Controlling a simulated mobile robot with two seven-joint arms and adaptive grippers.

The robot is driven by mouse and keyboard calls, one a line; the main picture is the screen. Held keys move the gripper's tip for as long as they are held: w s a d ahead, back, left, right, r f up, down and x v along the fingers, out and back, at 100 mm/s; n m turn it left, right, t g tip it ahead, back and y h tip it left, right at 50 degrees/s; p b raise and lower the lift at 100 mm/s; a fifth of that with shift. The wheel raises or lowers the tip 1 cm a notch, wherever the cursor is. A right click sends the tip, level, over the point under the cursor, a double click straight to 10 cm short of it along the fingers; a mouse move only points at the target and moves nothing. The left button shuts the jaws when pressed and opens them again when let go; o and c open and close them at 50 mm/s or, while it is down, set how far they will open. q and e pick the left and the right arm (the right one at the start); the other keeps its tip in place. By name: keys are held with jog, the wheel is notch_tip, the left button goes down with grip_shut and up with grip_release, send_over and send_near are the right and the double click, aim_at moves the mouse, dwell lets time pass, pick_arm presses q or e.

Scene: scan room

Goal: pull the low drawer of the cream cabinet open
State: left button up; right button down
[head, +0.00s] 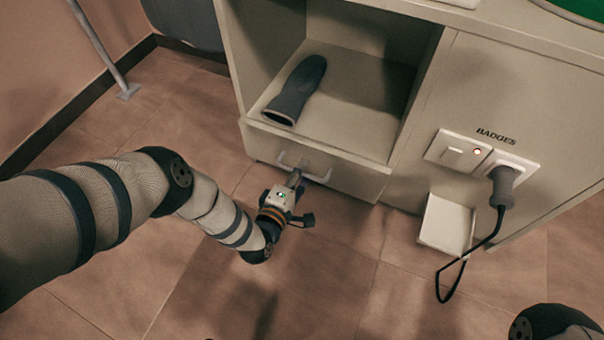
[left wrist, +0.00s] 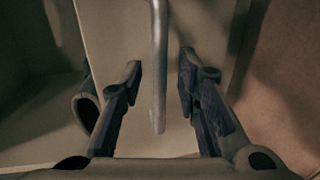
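The low drawer (head: 352,180) of the cream cabinet (head: 510,90) sits below an open compartment, and its front looks closed. Its pale bar handle (head: 318,179) is partly hidden by my left gripper (head: 297,182), which is at the drawer front. In the left wrist view the handle (left wrist: 159,70) runs between the two fingers of my left gripper (left wrist: 160,85). The fingers are open, with a gap on each side of the bar. My right gripper is not in view.
A dark grey sleeve-like object (head: 296,90) lies in the open compartment. The tiled floor before the drawer is clear except for my arm.

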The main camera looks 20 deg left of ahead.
pick_arm(q)
jog(key=shift+w, duration=0.15)
grip_shut()
